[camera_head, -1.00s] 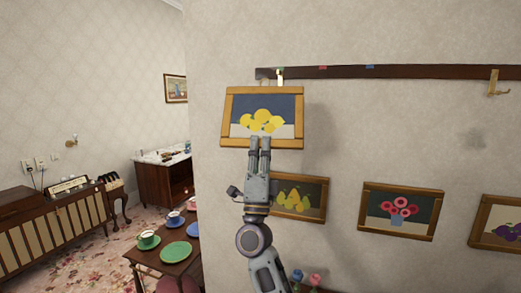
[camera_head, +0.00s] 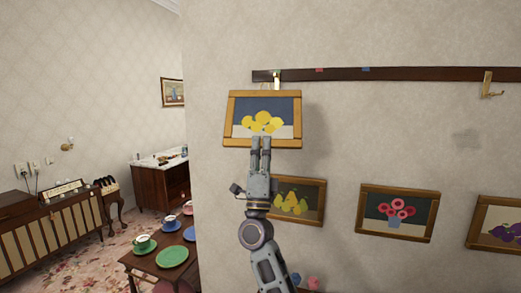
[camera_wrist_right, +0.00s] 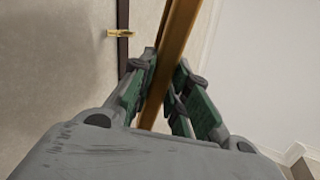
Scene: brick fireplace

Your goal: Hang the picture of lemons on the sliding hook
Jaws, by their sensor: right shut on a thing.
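The picture of lemons (camera_head: 284,108), yellow fruit on dark blue in a wooden frame, is held upright just below the left end of the dark rail (camera_head: 410,75). My right gripper (camera_head: 261,142) is shut on the bottom edge of its frame. In the right wrist view the fingers (camera_wrist_right: 158,100) pinch the frame (camera_wrist_right: 178,45) from both sides. A second brass hook (camera_head: 489,85) hangs at the rail's right. My left gripper is out of view.
Pictures of pears (camera_head: 298,202), pink flowers (camera_head: 397,212) and purple fruit (camera_head: 497,226) hang lower on the wall. A table with cups and plates (camera_head: 172,256) stands at lower left.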

